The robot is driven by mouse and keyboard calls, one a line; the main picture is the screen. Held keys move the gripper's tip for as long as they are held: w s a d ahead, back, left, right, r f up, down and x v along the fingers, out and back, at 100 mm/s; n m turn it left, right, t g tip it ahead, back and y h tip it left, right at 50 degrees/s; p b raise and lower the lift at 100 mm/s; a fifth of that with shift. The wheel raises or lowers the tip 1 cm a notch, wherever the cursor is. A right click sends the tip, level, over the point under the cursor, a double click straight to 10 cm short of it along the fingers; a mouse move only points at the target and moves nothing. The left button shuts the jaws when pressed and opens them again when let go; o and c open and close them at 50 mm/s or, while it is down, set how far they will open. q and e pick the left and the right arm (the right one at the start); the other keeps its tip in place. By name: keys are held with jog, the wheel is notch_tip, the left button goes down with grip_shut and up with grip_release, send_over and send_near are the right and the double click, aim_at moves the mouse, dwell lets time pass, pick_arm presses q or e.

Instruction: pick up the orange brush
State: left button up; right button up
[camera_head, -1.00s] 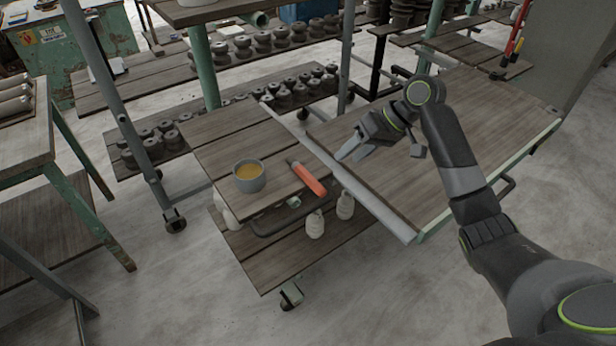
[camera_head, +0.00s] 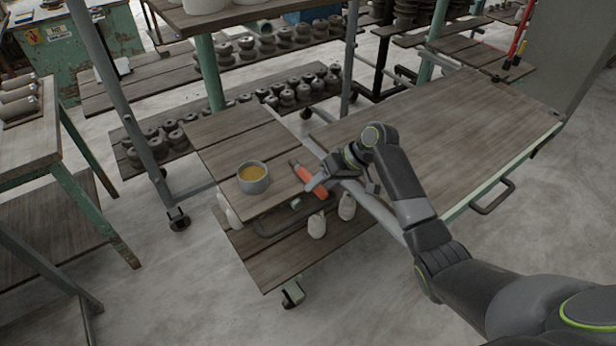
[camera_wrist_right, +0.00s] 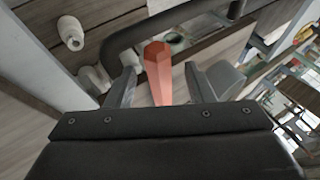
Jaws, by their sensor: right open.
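The orange brush (camera_head: 304,174) lies on the wooden top of the small cart (camera_head: 215,135), right of a grey cup. My right gripper (camera_head: 318,177) is at the brush's near right part and hides some of it. In the right wrist view the brush's orange handle (camera_wrist_right: 158,70) stands between the two fingers of the right gripper (camera_wrist_right: 161,85). The fingers are open, with a gap on each side of the handle. My left gripper is not in view.
The grey cup (camera_head: 252,178) with yellowish content stands left of the brush. A dark handle bar (camera_head: 285,224) runs along the cart's near edge. Pale bottle-like pieces (camera_head: 347,206) stand on the shelf below. A wide wooden table (camera_head: 450,125) adjoins on the right.

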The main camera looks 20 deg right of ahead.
grip_shut()
dwell(0.3)
